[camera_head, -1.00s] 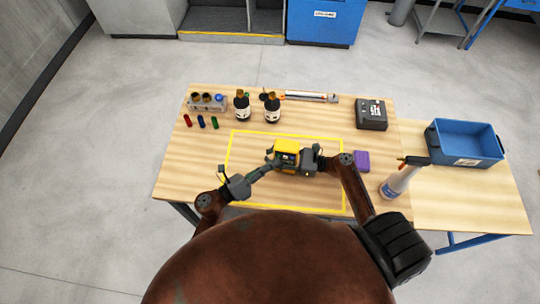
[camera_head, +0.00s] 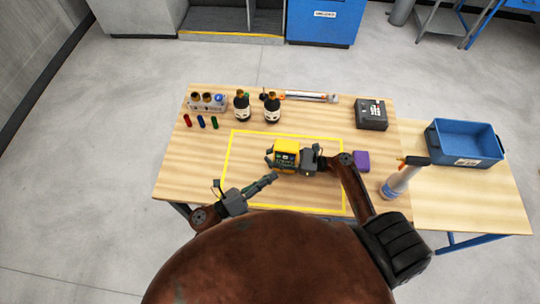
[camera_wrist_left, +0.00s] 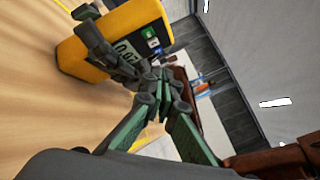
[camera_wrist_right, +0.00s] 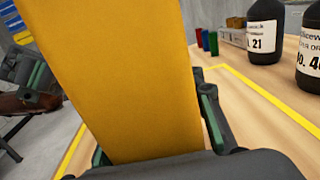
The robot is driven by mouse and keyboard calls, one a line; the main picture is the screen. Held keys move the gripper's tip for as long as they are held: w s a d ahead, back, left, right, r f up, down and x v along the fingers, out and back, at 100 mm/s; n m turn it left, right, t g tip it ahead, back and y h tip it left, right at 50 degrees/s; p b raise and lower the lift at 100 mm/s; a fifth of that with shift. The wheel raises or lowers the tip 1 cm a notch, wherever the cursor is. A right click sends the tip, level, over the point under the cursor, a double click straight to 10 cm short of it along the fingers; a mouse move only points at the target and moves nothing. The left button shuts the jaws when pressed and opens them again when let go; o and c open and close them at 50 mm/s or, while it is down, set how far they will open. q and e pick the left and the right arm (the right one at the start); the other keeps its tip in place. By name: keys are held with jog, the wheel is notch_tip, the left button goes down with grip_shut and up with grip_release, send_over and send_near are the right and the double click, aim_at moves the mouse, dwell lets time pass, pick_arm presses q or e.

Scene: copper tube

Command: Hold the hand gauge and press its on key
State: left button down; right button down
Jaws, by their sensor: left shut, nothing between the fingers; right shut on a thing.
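The yellow hand gauge (camera_head: 286,149) is above the yellow-outlined area in the head view. My right gripper (camera_head: 298,158) is shut on it from the right. The gauge's yellow body (camera_wrist_right: 125,75) fills the middle of the right wrist view between the fingers. In the left wrist view the gauge (camera_wrist_left: 95,60) shows a lit display (camera_wrist_left: 126,52) with digits, with a green key (camera_wrist_left: 148,33) and other keys beside it. My left gripper (camera_head: 272,178) is shut and empty, below and left of the gauge, apart from it. Its fingers also show in the left wrist view (camera_wrist_left: 165,85).
Two dark bottles (camera_head: 242,108), a rack (camera_head: 207,102) and small coloured vials (camera_head: 201,122) stand at the back left. A dark box (camera_head: 371,114), a purple block (camera_head: 361,160), a spray bottle (camera_head: 398,182) and a blue bin (camera_head: 466,143) are to the right. The outlined area's left part is clear.

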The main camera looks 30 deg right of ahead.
jog(key=shift+f, duration=0.2)
jog(key=c, duration=1.2)
grip_release()
jog(key=shift+r, duration=0.15)
jog(key=v, duration=1.2)
jog(key=shift+w, duration=0.1)
